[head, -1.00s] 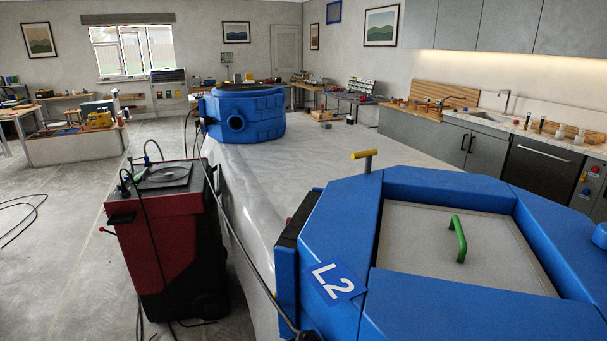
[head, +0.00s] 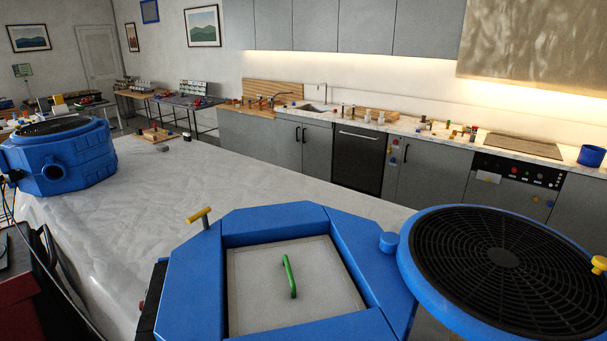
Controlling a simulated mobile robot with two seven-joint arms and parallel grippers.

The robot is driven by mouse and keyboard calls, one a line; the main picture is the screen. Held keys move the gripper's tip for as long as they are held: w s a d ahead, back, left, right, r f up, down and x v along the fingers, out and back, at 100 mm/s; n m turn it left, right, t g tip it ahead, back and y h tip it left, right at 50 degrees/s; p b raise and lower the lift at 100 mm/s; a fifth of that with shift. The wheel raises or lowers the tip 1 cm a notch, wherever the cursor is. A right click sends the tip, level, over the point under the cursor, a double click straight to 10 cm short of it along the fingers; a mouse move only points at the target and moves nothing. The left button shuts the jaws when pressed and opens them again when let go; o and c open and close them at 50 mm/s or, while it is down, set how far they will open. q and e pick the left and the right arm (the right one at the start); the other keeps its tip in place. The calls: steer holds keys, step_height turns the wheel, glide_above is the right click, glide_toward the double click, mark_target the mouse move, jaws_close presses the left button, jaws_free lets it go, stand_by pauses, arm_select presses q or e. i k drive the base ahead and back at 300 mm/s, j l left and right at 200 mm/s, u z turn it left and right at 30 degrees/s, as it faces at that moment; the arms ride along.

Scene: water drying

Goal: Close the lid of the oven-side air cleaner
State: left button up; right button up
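A blue air cleaner (head: 190,285) stands close in front of me, on the oven's side of the long pale table. Its top is open and shows a square grey panel (head: 262,298) with an upright green handle (head: 289,276). Its round lid (head: 409,262), with a blue rim and black grille, is swung open to the right and joined near a blue hinge knob (head: 389,242). A yellow knob (head: 599,264) sits on the lid's right edge. A yellow-topped lever (head: 199,215) stands at the body's back left corner. Neither of my grippers is in view.
A second blue air cleaner (head: 62,165) stands at the table's left end, its black grille on top. The pale table (head: 240,185) between them is mostly clear. Counters, a sink (head: 308,107) and an oven (head: 515,172) line the back wall. A dark red cart (head: 22,305) is at lower left.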

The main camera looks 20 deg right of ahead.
mark_target(484, 273)
steer(key=z, duration=1.95)
steer(key=i+l+u, duration=0.2)
steer(key=l+u, duration=0.2)
steer(key=i+l+u, duration=0.1)
steer(key=l+u, duration=0.7)
steer(key=l, duration=0.2)
steer(key=l+u, duration=0.35)
steer(key=l, duration=0.2)
